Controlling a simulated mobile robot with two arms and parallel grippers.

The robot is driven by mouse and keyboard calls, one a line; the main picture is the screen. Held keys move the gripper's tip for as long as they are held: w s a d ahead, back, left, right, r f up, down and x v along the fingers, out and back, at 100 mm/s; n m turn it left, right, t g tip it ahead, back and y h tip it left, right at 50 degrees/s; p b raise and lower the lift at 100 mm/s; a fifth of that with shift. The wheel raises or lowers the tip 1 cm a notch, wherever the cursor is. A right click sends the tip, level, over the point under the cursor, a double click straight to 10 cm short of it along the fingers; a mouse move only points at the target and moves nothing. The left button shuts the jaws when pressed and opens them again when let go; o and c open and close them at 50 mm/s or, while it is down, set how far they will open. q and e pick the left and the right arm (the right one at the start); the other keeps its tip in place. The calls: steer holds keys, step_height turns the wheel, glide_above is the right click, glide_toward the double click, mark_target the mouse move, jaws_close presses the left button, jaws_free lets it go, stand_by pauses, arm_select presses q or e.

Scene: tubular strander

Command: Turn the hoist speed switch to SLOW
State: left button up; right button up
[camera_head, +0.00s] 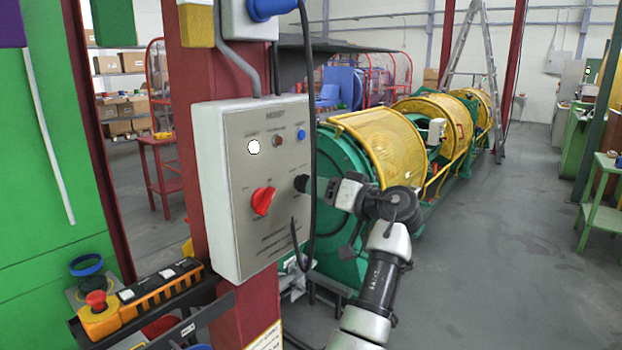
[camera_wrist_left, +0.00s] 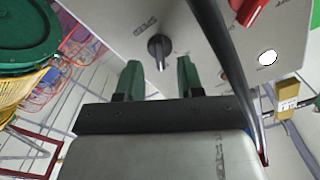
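A grey control box (camera_head: 225,215) on a red post carries a red rotary knob (camera_head: 263,200) and, to its right, a smaller black knob (camera_head: 301,183). The lettering is too small to read, so I cannot confirm which is the hoist speed switch. The left wrist view shows the black knob (camera_wrist_left: 158,48) with a pale pointer line, and part of the red knob (camera_wrist_left: 248,10). My left gripper (camera_wrist_left: 160,72) is open, its green fingers either side of the black knob's line and apparently just short of it. In the head view the gripper (camera_head: 318,187) is beside this knob. My right gripper is out of view.
A black cable (camera_head: 309,120) hangs down the box's right side and crosses close to my left gripper in the wrist view (camera_wrist_left: 225,60). A white lamp (camera_head: 253,147) and small buttons sit above the knobs. An orange pendant (camera_head: 150,300) lies lower left. Yellow-caged machinery (camera_head: 385,145) stands behind.

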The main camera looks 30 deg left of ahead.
mark_target(303, 183)
arm_select(q)
steer(key=a, duration=0.3)
steer(key=shift+w+p, duration=0.15)
steer(key=shift+p, duration=0.2)
jaws_close()
steer(key=shift+f+n+b, duration=0.1)
steer(key=shift+n+b, duration=5.8)
steer(key=shift+b, duration=1.35)
